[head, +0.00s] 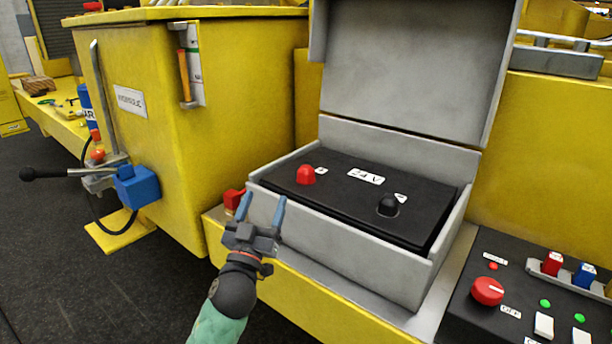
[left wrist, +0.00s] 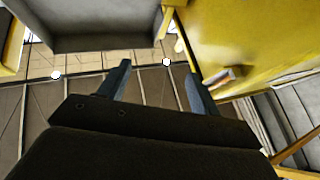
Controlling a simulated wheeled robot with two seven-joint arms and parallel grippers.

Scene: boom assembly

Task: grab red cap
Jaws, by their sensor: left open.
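A red cap-like knob (head: 306,175) stands on the black panel (head: 345,205) inside the open grey box. A second red piece (head: 233,199) sits at the box's left outer side, just left of my left gripper and partly hidden. My left gripper (head: 262,208) is open and empty, in front of the box's left corner, with its fingers pointing up in the head view. It appears apart from the red knob. The left wrist view shows its two fingers (left wrist: 156,78) spread with nothing between them; no red cap is clear there. My right gripper is out of view.
The box's raised grey lid (head: 415,65) stands behind the panel, which also bears a black knob (head: 388,205). A yellow tank (head: 240,110) rises to the left. A control panel with a red dial (head: 488,291) lies at right. Dark floor (head: 50,250) is free at left.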

